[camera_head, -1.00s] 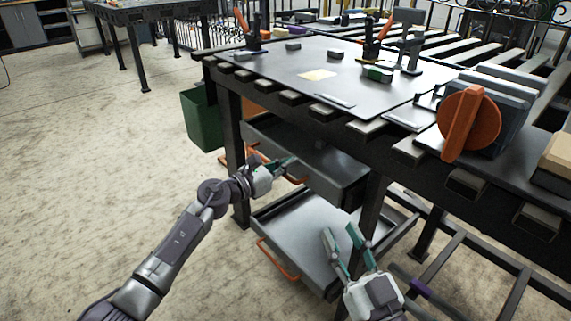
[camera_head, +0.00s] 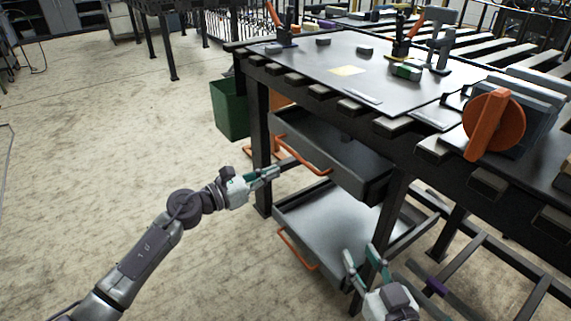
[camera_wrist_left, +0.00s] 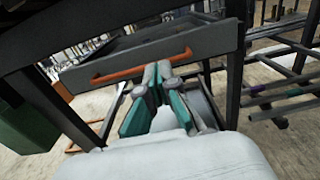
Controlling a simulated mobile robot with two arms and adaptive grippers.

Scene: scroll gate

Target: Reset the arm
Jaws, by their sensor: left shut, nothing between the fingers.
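My left gripper (camera_head: 268,173) is shut and empty, held out in front of the workbench's left end, just outside the open upper drawer. In the left wrist view my left gripper (camera_wrist_left: 158,78) shows its fingertips together, in front of the orange drawer handle (camera_wrist_left: 140,68); I cannot tell whether they touch it. My right gripper (camera_head: 365,256) is open and empty, in front of the right side of the lower drawer.
The workbench top (camera_head: 310,68) carries several tools and blocks. Its upper drawer (camera_head: 335,158) and lower drawer (camera_head: 320,225) stand pulled out, with orange handles. A green bin (camera_head: 230,110) hangs at the left end. The floor (camera_head: 110,150) at the left is clear.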

